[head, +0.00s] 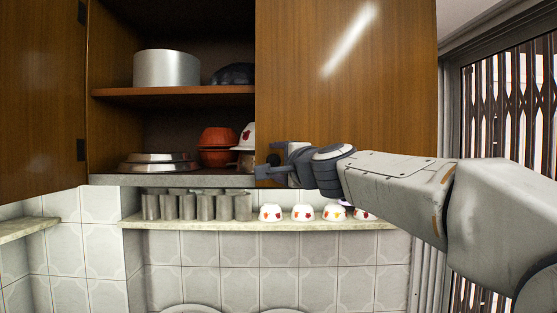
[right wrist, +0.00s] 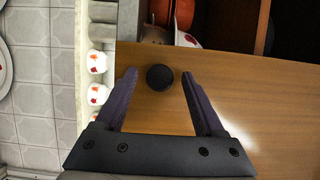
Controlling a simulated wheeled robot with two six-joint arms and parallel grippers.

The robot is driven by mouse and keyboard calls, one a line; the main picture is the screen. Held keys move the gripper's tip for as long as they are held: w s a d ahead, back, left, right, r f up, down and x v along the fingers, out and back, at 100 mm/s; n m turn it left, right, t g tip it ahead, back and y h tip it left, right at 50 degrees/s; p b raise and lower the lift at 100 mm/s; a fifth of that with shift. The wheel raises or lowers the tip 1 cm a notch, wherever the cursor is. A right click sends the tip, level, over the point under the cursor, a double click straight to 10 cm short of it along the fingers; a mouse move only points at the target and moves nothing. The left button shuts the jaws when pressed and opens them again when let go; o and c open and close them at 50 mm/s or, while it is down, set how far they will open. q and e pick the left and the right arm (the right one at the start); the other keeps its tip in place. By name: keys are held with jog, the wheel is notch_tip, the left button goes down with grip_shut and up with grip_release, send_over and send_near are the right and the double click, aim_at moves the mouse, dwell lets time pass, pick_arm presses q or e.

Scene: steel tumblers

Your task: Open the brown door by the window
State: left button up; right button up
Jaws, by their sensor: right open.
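The brown door (head: 350,90) by the window is a wooden cabinet door. It hangs across the right part of the cabinet and looks shut or nearly so. Its round dark knob (right wrist: 160,77) sits near the door's free edge, low down. My right gripper (head: 268,162) is at the door's lower left corner, in front of the knob. In the right wrist view the open jaws (right wrist: 160,75) have the knob between their fingertips, with a gap on both sides. My left gripper is in neither view.
The left cabinet door (head: 40,90) stands open. Inside are a silver pot (head: 167,69), metal dishes (head: 158,162) and orange bowls (head: 218,139). Steel tumblers (head: 205,206) and white cups (head: 303,213) stand on a ledge below. The barred window (head: 510,105) is at right.

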grip_shut()
dwell(1.4)
